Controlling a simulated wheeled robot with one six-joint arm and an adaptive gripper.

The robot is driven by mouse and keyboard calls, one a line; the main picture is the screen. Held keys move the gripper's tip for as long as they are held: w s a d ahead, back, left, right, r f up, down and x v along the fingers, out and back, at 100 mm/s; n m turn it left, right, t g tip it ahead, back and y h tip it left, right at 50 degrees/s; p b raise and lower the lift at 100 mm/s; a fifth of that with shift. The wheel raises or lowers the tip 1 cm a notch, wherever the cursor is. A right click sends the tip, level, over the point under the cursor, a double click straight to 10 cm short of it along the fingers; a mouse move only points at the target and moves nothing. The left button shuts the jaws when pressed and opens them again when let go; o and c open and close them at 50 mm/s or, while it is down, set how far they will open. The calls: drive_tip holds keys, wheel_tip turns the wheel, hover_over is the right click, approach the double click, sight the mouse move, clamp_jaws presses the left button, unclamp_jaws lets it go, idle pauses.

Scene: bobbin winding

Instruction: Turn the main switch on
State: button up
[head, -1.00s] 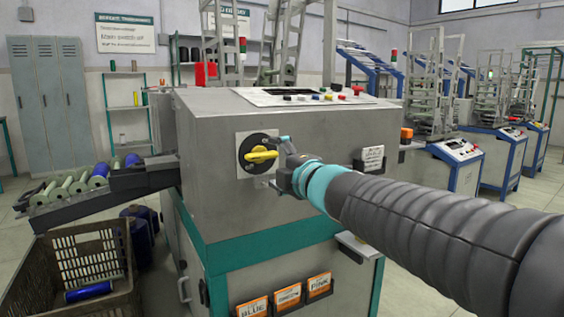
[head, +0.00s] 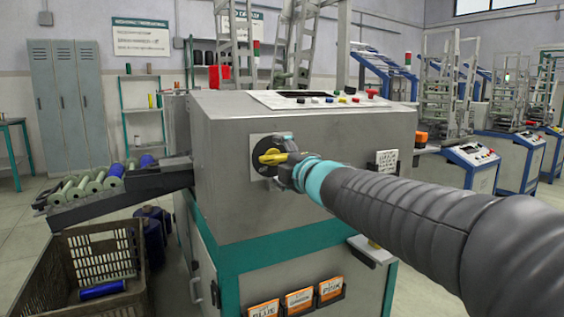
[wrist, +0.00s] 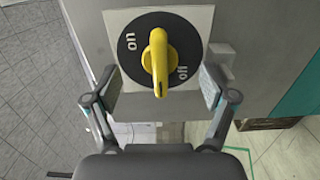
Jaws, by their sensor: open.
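The main switch is a yellow knob (head: 271,157) on a black round dial (head: 258,148) with a pale square plate, on the side of the grey machine.
The grey machine (head: 300,210) has a control panel on top and orange labelled cards (head: 299,299) low on its front. A bobbin chute (head: 150,180) slopes left above a brown crate (head: 60,275). A small ledge (head: 372,250) juts out below my arm.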

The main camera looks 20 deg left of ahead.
drive_tip(key=shift+x, duration=0.95)
drive_tip(key=shift+c, duration=0.2)
